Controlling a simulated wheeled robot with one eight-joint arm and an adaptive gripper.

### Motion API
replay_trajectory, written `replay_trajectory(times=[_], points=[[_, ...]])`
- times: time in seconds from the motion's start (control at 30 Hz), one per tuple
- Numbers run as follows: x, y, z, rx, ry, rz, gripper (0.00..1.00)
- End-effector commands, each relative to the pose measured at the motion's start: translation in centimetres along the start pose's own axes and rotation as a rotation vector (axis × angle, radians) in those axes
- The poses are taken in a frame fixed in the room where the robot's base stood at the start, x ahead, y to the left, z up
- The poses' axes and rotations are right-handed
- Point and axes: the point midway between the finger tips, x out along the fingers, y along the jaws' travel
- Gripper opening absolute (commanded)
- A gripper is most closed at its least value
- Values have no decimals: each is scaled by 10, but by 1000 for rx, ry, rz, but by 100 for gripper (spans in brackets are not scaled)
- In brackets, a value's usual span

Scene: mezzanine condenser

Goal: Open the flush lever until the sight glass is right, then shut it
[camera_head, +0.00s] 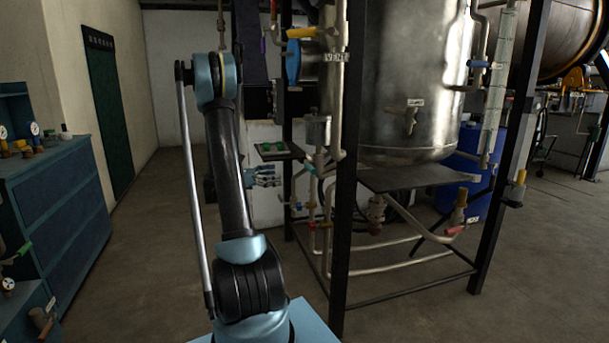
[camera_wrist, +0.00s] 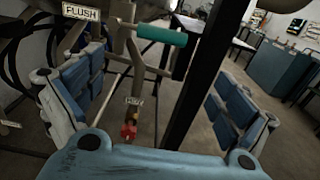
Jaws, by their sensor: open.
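The flush lever (camera_wrist: 162,36) has a teal-green grip and sits at the top of the wrist view, beside a white FLUSH label (camera_wrist: 80,12). Its grip lies sideways across the pipework. My gripper (camera_wrist: 155,80) is open, its padded fingers at the left and right of the wrist view. The lever is beyond the fingers, and I see no contact. In the head view my gripper (camera_head: 265,176) is beside the pipes left of the steel tank. A tall pale column (camera_head: 497,85) at the tank's right looks like the sight glass; its level cannot be read.
A dark frame post (camera_head: 343,190) stands right of my gripper; it also shows close by in the wrist view (camera_wrist: 195,85). A red valve (camera_wrist: 129,130) is below the lever. A steel tank (camera_head: 400,80) is behind the post. Floor is clear at left.

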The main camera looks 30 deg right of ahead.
Motion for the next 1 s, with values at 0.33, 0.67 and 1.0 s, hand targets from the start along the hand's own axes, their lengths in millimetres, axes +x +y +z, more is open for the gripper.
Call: replay_trajectory(times=[0.33, 0.67, 1.0], points=[[63, -1, 0, 1, 1, -4, 95], [116, 0, 0, 1, 1, -3, 95], [135, 0, 0, 1, 1, 1, 95]])
